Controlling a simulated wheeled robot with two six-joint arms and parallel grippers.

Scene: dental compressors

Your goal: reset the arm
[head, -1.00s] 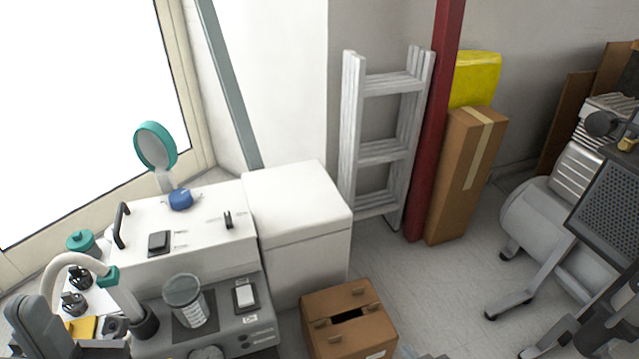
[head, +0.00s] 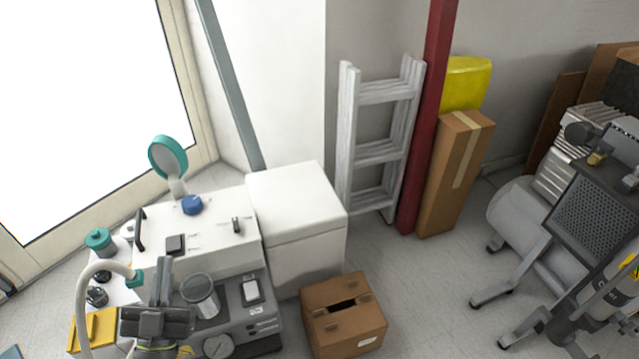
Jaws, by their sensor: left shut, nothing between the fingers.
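My left gripper (head: 164,272) is in the lower left of the head view, dark grey, with its fingers pointing up the picture. Its fingers are shut with nothing between them. It appears in front of the white and grey dental unit (head: 212,240), beside a clear cup (head: 200,294); I cannot tell whether it touches anything. Part of what looks like my right arm, light grey with a yellow warning mark, shows at the lower right edge. I do not see the right gripper's fingers.
A cardboard box (head: 335,320) stands on the floor beside a white cabinet (head: 297,210). A ladder (head: 378,150), a red post (head: 428,120) and a tall carton (head: 455,175) are behind. A grey compressor (head: 515,215) on wheels is at right. The floor between is clear.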

